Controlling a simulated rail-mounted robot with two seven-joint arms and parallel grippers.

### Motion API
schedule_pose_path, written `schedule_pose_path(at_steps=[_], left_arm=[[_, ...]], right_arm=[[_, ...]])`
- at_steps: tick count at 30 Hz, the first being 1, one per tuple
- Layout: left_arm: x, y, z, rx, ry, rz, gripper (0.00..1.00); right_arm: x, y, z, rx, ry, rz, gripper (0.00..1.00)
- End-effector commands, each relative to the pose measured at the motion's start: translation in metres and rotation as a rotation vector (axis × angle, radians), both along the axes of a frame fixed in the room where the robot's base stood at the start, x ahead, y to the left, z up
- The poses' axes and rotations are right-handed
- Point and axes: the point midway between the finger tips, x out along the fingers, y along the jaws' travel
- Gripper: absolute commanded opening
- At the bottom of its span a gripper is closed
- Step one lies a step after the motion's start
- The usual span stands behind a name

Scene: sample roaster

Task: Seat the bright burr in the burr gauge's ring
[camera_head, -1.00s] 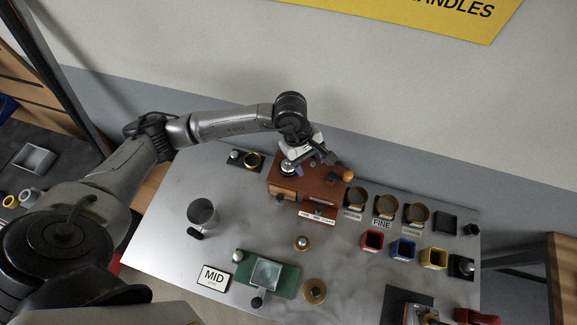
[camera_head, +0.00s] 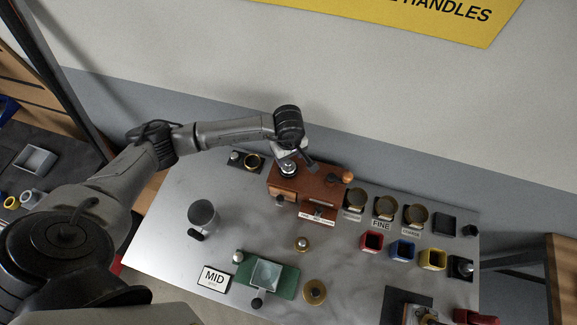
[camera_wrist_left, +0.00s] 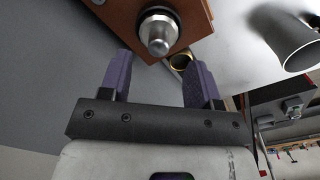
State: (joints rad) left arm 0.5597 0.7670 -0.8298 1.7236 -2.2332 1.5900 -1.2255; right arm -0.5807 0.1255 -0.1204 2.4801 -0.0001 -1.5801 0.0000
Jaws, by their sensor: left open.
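The bright burr (camera_head: 288,168), a silver stepped piece, stands in a dark collar on top of the wooden grinder box (camera_head: 312,184). It also shows close up in the left wrist view (camera_wrist_left: 158,34). The burr gauge's brass ring (camera_head: 252,161) is on a dark plate left of the box; part of it appears in the left wrist view (camera_wrist_left: 181,62). My left gripper (camera_wrist_left: 156,68) is open and empty, its purple fingers short of the burr, which appears just past and between their tips. In the head view its fingers are mostly hidden by the wrist. My right gripper is out of view.
A grey cup (camera_head: 202,213) stands left of the box. Several brass cups line the table to the right, behind red, blue and yellow bins (camera_head: 402,250). The table between cup and box is clear.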

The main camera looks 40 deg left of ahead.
Motion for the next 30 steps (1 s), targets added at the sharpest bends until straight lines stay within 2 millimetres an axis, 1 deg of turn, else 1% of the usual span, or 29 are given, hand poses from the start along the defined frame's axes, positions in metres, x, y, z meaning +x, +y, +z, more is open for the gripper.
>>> schedule_pose_path(at_steps=[4,8,12,16,23,26,30], left_arm=[[0.000,0.001,-0.010,-0.001,0.003,0.003,0.57],[0.001,0.002,-0.028,-0.001,0.003,0.004,0.57],[0.002,0.003,-0.044,-0.002,0.001,0.002,0.57],[0.002,0.003,-0.051,-0.001,0.000,0.001,0.57],[0.002,0.003,-0.052,-0.001,-0.001,0.000,0.57],[0.002,0.003,-0.052,-0.001,-0.001,0.001,0.49],[0.002,0.003,-0.052,-0.001,-0.001,0.001,0.36]], right_arm=[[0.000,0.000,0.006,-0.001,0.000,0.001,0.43],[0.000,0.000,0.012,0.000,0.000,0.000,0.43],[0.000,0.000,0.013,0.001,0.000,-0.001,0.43],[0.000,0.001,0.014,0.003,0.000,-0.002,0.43],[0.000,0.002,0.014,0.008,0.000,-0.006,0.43],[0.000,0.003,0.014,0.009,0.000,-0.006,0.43],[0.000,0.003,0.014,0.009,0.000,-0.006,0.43]])
